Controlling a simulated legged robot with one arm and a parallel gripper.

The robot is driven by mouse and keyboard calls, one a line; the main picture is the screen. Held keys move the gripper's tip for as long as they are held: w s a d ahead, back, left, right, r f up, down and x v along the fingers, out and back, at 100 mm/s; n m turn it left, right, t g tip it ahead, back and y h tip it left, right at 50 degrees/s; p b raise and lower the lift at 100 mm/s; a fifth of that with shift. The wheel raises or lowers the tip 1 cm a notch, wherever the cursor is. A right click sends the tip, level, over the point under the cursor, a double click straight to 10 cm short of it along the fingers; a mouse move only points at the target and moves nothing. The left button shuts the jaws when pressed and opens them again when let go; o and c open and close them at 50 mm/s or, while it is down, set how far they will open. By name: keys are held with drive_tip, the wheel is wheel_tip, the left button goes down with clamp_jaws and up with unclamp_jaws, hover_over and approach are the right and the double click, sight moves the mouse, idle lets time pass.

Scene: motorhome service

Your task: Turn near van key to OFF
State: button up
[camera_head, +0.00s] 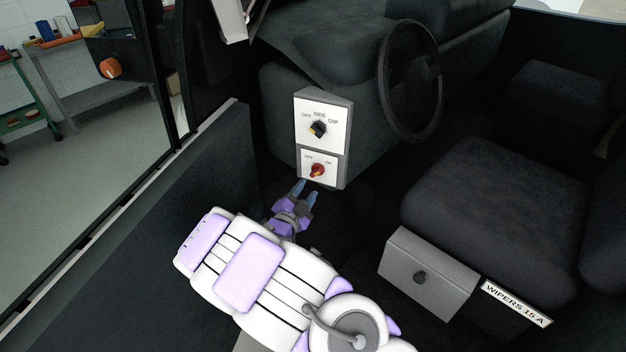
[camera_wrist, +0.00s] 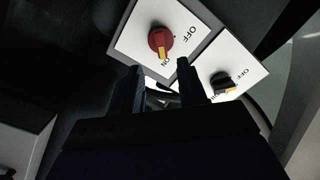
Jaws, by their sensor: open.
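The red key (camera_head: 317,170) sits on the lower white panel (camera_head: 308,177) of the dash box, between OFF at upper left and ON at upper right. In the wrist view the red key (camera_wrist: 158,39) has a yellow pointer on the side towards the ON mark. My gripper (camera_head: 306,188) is open and empty just below the panel, apart from the key. In the wrist view my gripper (camera_wrist: 162,80) has its two dark fingers apart, and the key shows beyond their tips.
A black knob (camera_head: 318,129) marked OFF, SIDE and DIP sits just above. The steering wheel (camera_head: 411,82) is to the right. A seat (camera_head: 490,215) and a grey box (camera_head: 425,277) stand at right. The van's door wall (camera_head: 140,215) borders the left.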

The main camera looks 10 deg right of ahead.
sight(315, 174)
drive_tip(key=x, duration=0.4)
drive_tip(key=shift+w+d+f+b, duration=0.1)
drive_tip(key=shift+w+b, duration=0.2)
drive_tip(key=shift+b, duration=0.1)
drive_tip(key=shift+w+d, duration=0.2)
drive_tip(key=shift+w, duration=0.45)
drive_tip(key=shift+w+d, duration=0.3)
drive_tip(key=shift+d, duration=0.1)
drive_tip(key=shift+a, duration=0.1)
clamp_jaws()
